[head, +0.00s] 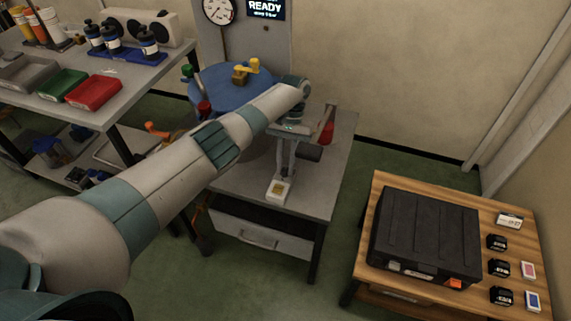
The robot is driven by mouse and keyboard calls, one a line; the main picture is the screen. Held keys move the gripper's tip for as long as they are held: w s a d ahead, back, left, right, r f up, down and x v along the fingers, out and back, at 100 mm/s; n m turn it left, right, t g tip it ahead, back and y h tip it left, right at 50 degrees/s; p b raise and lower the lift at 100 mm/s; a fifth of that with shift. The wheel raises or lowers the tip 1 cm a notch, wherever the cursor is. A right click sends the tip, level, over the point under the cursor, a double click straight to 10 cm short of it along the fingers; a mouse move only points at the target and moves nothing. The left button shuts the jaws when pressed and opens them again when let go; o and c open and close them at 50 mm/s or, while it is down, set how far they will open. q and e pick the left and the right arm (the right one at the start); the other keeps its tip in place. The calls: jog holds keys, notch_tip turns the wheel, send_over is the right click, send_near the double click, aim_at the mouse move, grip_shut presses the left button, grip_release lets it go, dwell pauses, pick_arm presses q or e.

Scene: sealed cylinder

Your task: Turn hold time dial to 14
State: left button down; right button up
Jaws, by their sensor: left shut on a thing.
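My left arm reaches across from the left, and its gripper (283,174) points down over the front of the grey bench (335,175). Its fingers are close together on a small white block with a yellow face (279,191), near the bench's front edge. I cannot tell whether the block rests on the bench or is held just above it. No dial with readable numbers shows, so I cannot make out a hold time setting. A dark display (266,9) reading READY is on the grey panel at the back. My right gripper is not in view.
A blue round lid (222,82) with coloured clamps is partly behind my arm. A red handle (328,126) and a dark block (309,152) are beside the gripper. A gauge (218,9) hangs behind. A black case (424,232) lies on the wooden table at right.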

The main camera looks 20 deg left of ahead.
pick_arm(q)
jog(key=c, duration=1.6)
grip_release()
